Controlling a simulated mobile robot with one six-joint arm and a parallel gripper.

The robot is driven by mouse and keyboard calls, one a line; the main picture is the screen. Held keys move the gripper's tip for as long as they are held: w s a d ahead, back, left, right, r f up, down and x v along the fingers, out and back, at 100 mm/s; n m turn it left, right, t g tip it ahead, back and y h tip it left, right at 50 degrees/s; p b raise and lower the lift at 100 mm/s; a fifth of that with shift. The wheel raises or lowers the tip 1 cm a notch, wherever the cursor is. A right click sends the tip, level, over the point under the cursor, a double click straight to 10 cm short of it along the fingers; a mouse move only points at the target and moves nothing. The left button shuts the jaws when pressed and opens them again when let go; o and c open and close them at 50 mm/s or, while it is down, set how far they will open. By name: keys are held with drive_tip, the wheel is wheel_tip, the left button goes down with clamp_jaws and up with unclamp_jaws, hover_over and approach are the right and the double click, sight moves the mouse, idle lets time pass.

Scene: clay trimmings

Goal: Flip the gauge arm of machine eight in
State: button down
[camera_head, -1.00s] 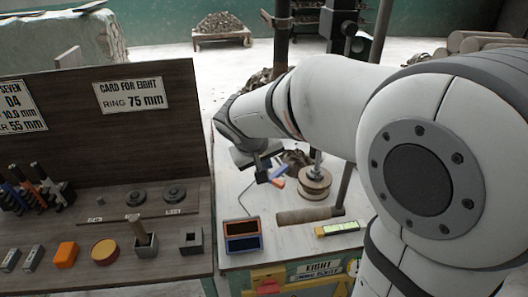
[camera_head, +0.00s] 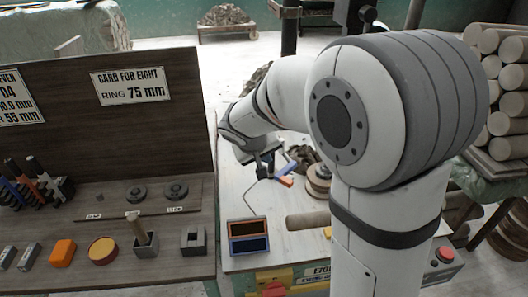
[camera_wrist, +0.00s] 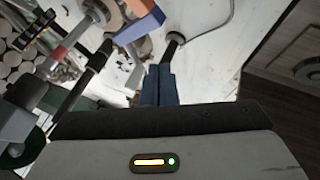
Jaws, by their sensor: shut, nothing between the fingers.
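Machine eight's bench (camera_head: 235,195) stands right of the dark board, with its EIGHT label (camera_head: 322,269) on the front. A blue-and-orange piece (camera_head: 287,172), perhaps the gauge arm, is beside my gripper (camera_head: 266,168); it also shows in the wrist view (camera_wrist: 139,24). In that view my blue fingers (camera_wrist: 158,82) are together and empty, below and apart from this piece. A dark knob on a rod (camera_wrist: 174,39) is just beyond the fingertips. A round clay-coloured piece (camera_head: 318,181) is partly hidden by my arm. Contact at the fingertips is unclear.
A two-panel display box (camera_head: 248,236) stands at the bench's front, with a thin wire rising from it. A roller (camera_head: 308,220) lies to its right. The left bench holds an orange block (camera_head: 63,252) and several small parts. Stacked logs (camera_head: 505,85) stand at the right.

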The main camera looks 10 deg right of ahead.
drive_tip(key=w+d+f+p, duration=0.1)
drive_tip(key=w+d+f, duration=0.2)
drive_tip(key=d+f, duration=0.1)
drive_tip(key=shift+d+f, duration=0.3)
drive_tip(key=shift+d, duration=0.45)
drive_tip(key=shift+w, duration=0.1)
